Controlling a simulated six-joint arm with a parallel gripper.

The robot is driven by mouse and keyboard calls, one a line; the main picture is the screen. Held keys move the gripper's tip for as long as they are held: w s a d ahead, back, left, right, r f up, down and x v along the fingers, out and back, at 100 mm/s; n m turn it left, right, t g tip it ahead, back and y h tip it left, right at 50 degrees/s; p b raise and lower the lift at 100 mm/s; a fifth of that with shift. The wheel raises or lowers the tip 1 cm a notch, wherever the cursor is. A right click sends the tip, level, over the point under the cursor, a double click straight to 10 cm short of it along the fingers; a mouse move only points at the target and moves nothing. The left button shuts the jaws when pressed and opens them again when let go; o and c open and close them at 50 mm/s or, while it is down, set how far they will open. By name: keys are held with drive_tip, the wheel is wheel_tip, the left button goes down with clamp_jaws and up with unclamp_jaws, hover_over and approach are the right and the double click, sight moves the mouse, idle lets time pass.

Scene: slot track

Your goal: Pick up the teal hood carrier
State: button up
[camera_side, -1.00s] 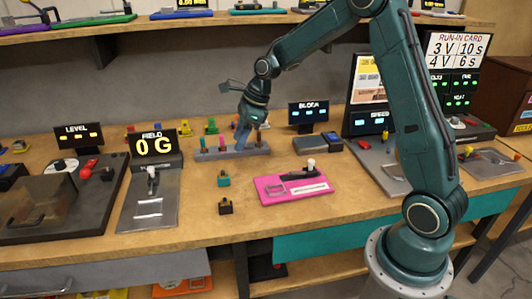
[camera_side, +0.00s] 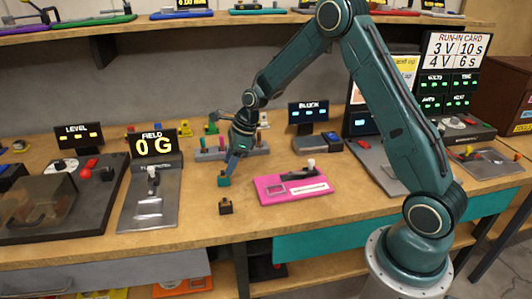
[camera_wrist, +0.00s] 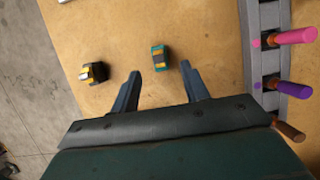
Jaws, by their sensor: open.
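The teal hood carrier (camera_side: 223,180) is a small teal block with a dark top. It sits on the wooden table, left of the pink plate. In the wrist view the teal carrier (camera_wrist: 159,58) lies just beyond the fingertips, nearer the right finger. My gripper (camera_side: 229,170) is above and beside it in the side view. In the wrist view my gripper (camera_wrist: 160,68) is open with nothing between its fingers. I cannot tell from these views whether a finger touches the carrier.
A black carrier with a yellow mark (camera_side: 226,207) stands in front of the teal one. A grey slotted rack (camera_side: 204,155) with coloured pegs stands behind. The pink plate (camera_side: 268,190) lies to the right. The FIELD station (camera_side: 146,205) is to the left.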

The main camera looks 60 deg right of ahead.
sight(224, 176)
drive_tip(key=shift+x, duration=2.55)
clamp_jaws()
drive_tip(key=shift+r, duration=0.15)
wheel_tip(224, 176, up, 20)
drive_tip(key=shift+f, duration=0.2)
